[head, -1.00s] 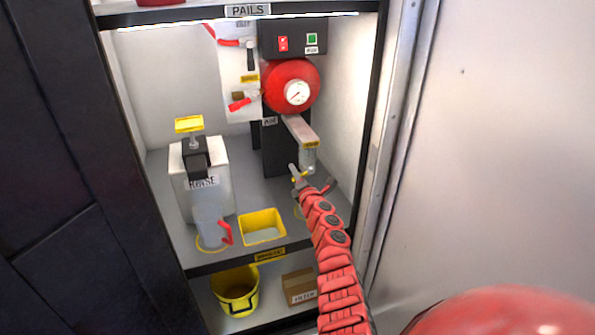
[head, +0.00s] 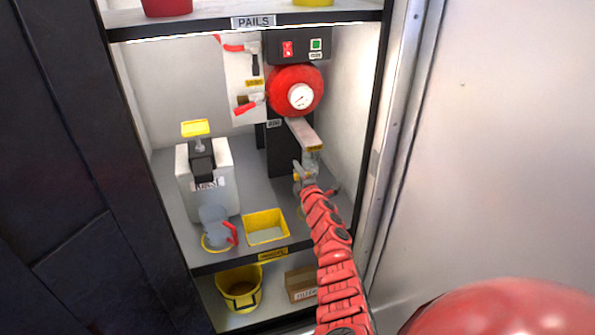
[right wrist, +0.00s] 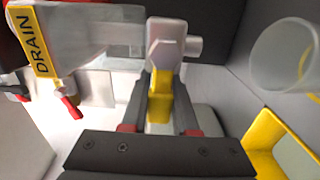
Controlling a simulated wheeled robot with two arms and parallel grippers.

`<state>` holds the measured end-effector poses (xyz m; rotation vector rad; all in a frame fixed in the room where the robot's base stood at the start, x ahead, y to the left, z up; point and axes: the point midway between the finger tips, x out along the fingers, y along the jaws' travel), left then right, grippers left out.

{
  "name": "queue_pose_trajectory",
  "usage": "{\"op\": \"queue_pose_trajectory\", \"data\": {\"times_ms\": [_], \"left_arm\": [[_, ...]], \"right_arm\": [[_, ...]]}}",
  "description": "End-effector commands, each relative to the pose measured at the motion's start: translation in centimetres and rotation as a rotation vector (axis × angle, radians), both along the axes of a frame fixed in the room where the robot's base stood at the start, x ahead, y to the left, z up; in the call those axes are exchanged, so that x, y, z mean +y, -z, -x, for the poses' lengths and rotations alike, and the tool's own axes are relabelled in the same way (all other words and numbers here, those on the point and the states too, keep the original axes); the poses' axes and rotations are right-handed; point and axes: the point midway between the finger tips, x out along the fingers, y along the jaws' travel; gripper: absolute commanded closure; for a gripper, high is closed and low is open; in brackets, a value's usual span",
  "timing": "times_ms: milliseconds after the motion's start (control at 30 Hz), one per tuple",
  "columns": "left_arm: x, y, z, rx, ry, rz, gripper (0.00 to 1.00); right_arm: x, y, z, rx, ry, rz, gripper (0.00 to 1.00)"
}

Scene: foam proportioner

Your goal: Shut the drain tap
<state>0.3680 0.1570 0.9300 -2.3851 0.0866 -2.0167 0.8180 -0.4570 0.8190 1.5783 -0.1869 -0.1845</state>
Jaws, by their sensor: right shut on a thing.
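The drain tap sits under a grey arm below the red tank (head: 296,92); a yellow DRAIN label (head: 314,148) is on the arm's end. In the right wrist view the label (right wrist: 41,42) is at upper left, and the tap's pale body (right wrist: 168,42) has a yellow lever (right wrist: 159,104) pointing down toward my gripper. My right gripper (head: 304,174) is at the tap, and its dark fingers (right wrist: 160,98) are shut on the yellow lever. In the head view the gripper hides much of the tap. My left gripper is not in view.
A yellow tray (head: 265,222), a clear jug with a red handle (head: 213,232) and a white RINSE container (head: 223,184) stand on the shelf to the left. A yellow bucket (head: 238,290) and a carton (head: 300,284) are below. A pale wall (head: 480,150) bounds the right.

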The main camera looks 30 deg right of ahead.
Motion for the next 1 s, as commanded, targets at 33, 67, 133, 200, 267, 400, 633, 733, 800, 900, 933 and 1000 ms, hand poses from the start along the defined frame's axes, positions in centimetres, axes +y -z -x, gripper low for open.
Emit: {"op": "queue_pose_trajectory", "data": {"times_ms": [33, 67, 133, 200, 267, 400, 633, 733, 800, 900, 933, 1000], "left_arm": [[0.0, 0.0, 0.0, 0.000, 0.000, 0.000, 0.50], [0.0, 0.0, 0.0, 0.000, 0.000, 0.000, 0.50], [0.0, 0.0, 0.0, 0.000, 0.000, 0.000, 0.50], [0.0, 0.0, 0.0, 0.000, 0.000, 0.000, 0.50], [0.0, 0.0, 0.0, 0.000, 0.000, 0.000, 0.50], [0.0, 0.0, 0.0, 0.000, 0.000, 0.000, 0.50], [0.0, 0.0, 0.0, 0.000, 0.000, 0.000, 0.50], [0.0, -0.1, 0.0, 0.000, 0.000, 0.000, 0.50], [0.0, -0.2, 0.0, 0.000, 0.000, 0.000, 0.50], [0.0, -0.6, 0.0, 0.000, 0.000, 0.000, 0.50], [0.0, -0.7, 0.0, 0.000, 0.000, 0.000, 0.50], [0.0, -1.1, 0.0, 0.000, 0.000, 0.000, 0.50]], "right_arm": [[0.0, -0.1, 0.0, -0.002, -0.001, -0.003, 1.00], [0.0, -0.1, 0.0, -0.002, -0.001, -0.003, 1.00], [0.0, -0.1, 0.0, -0.002, -0.001, -0.003, 1.00], [0.0, -0.1, 0.0, -0.001, -0.001, -0.002, 1.00], [0.0, -0.1, 0.0, -0.001, -0.001, -0.002, 0.71], [0.0, -0.1, 0.0, -0.001, 0.000, -0.001, 0.46], [0.0, 0.0, 0.0, 0.000, 0.000, 0.000, 0.43], [0.0, 0.0, 0.1, 0.000, 0.000, 0.000, 0.43], [0.0, 0.0, 0.3, 0.001, 0.000, 0.001, 0.43], [0.1, 0.2, 1.0, 0.005, 0.001, 0.003, 0.43], [0.2, 0.1, 1.2, 0.005, 0.002, 0.002, 0.43], [0.3, -0.1, 1.9, 0.003, 0.002, 0.004, 0.43]]}}
